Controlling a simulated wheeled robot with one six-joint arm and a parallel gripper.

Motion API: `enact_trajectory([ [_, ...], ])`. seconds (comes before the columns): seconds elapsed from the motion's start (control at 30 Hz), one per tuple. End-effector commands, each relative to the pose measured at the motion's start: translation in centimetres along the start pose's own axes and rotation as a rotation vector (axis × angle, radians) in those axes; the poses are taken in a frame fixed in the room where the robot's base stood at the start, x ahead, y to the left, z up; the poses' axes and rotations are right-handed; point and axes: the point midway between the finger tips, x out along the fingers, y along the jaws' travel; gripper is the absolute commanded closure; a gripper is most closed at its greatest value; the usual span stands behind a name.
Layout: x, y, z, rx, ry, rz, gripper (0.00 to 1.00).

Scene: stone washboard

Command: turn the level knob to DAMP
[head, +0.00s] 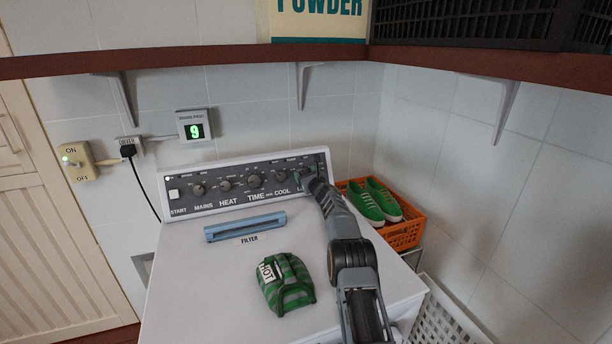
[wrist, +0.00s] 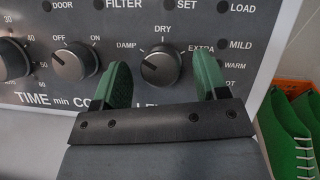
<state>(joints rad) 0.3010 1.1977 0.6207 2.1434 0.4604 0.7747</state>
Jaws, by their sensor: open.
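The level knob (wrist: 160,66) is dark and round on the grey control panel. In the wrist view DAMP is printed at its upper left, DRY above it and EXTRA at its upper right. My gripper (wrist: 162,72) is open, with one green finger on each side of the level knob; I see no clear contact. In the head view my gripper (head: 306,177) is at the panel's right end and hides most of that knob.
The cool knob (wrist: 75,64) sits close to the left finger. A blue filter handle (head: 245,226) and a green striped bag (head: 286,284) marked HOT are on the machine's top (head: 190,290). An orange crate (head: 405,236) with green shoes (head: 375,202) stands to the right.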

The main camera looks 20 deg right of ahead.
Motion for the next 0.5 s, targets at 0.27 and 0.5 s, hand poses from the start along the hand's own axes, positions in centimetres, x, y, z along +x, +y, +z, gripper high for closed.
enact_trajectory([
  [0.27,-0.4,0.0,-0.1,0.001,0.000,0.000,0.33],
  [0.5,-2.4,0.0,-0.3,0.000,0.000,0.000,0.33],
])
